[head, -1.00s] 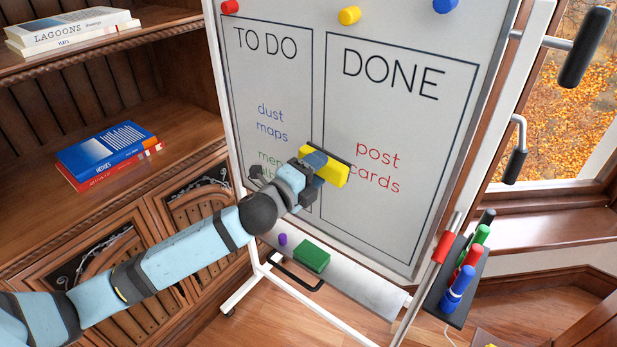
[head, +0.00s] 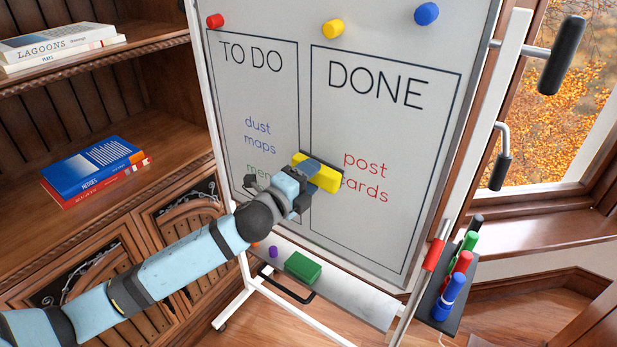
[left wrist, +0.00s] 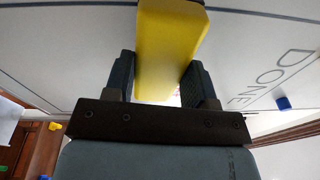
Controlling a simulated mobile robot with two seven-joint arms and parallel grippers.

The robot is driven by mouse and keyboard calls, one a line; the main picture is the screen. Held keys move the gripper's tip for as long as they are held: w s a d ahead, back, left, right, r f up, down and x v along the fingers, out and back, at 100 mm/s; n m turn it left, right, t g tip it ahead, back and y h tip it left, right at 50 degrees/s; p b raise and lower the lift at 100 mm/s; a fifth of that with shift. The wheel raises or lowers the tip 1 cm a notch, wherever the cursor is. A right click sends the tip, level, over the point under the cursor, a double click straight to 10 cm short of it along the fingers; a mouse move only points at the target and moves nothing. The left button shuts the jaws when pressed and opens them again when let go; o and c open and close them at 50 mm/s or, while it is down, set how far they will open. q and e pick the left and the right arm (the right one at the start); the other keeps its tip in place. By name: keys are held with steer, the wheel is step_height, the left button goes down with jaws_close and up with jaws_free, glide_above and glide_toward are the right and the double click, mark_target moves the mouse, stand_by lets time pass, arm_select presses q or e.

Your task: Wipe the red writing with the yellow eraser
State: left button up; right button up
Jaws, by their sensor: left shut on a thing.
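The red writing "post cards" (head: 365,177) is in the DONE column of the whiteboard (head: 385,240). The first letter of "cards" is partly covered by the eraser. My left gripper (head: 308,180) is shut on the yellow eraser (head: 322,176), just left of the red words, at the line between the two columns. In the left wrist view the eraser (left wrist: 170,50) sits between both fingers of the gripper (left wrist: 158,82). I cannot tell whether the eraser touches the board. My right gripper is not in view.
A green eraser (head: 303,267) and a purple piece (head: 273,251) lie on the board's tray (head: 350,301). A holder with several markers (head: 450,297) is at the right. Red, yellow and blue magnets (head: 427,14) line the board's top. A bookcase (head: 150,120) stands left.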

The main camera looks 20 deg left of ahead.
arm_select(q)
steer(key=shift+x, duration=0.85)
